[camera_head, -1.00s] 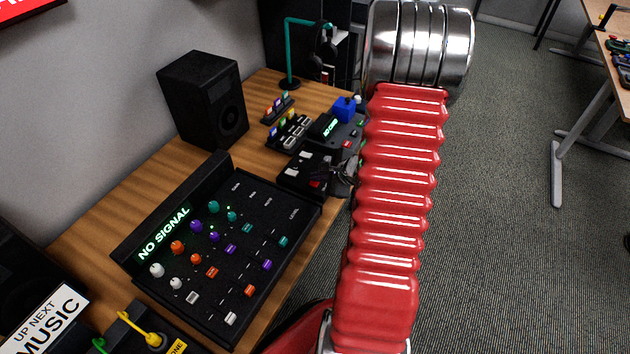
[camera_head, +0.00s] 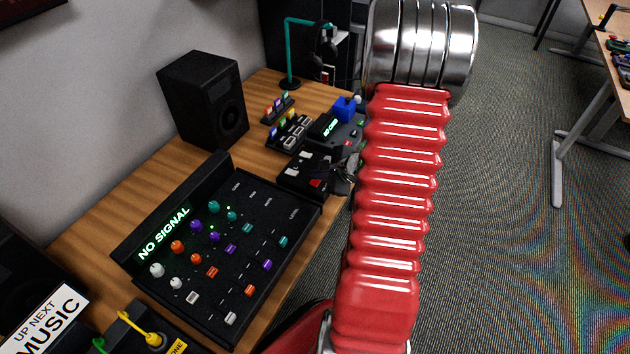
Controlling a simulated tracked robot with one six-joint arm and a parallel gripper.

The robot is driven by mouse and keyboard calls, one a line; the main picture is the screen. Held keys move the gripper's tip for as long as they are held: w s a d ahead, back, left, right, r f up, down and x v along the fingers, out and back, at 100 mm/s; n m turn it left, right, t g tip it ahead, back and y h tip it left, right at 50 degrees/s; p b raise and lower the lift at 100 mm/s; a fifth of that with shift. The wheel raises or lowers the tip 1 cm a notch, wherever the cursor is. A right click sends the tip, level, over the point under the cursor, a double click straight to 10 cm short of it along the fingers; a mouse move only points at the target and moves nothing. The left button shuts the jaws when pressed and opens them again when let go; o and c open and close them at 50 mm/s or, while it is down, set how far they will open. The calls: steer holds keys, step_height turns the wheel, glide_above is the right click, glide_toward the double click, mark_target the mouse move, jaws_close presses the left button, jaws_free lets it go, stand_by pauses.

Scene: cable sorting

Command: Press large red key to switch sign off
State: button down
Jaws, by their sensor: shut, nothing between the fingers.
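The large red key (camera_head: 315,183) sits on a small black key box (camera_head: 291,180) near the desk's right edge, beside lighter keys. My gripper (camera_head: 338,174) is shut and empty just right of the red key. It looks apart from the key, and my red arm hides part of it. The sign (camera_head: 28,9) on the wall at the top left is dark and only its lower part shows.
A mixer (camera_head: 225,255) reading "NO SIGNAL" fills the desk's front. A speaker (camera_head: 203,100) stands behind. A device with a blue block (camera_head: 344,108) and a teal headphone stand (camera_head: 289,50) are farther back. Open floor lies right of the desk.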

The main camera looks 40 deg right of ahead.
mark_target(318, 184)
steer(key=shift+r, duration=0.15)
step_height(318, 184, up, 6)
steer(key=shift+f, duration=0.1)
stand_by(0.8)
steer(key=shift+a, duration=0.1)
stand_by(0.4)
steer(key=s+a+n, duration=0.1)
steer(key=a, duration=0.1)
steer(key=s+a+n+g+y, duration=0.1)
steer(key=a+n, duration=0.1)
steer(key=s+a+n+y, duration=0.1)
steer(key=a, duration=0.1)
steer(key=shift+a+f+n+g, duration=0.1)
steer(key=shift+a+n+g, duration=0.05)
steer(key=shift+n+g, duration=0.15)
steer(key=s+a+r+n+g+h, duration=0.1)
steer(key=s+a+r+n, duration=0.5)
steer(key=a+r+n, duration=0.4)
steer(key=s+a+r+n+g+h, duration=0.1)
steer(key=s+a+r+n, duration=0.5)
steer(key=a+r+n, duration=0.4)
steer(key=a+n, duration=0.2)
steer(key=a, duration=0.3)
steer(key=shift+r, duration=0.25)
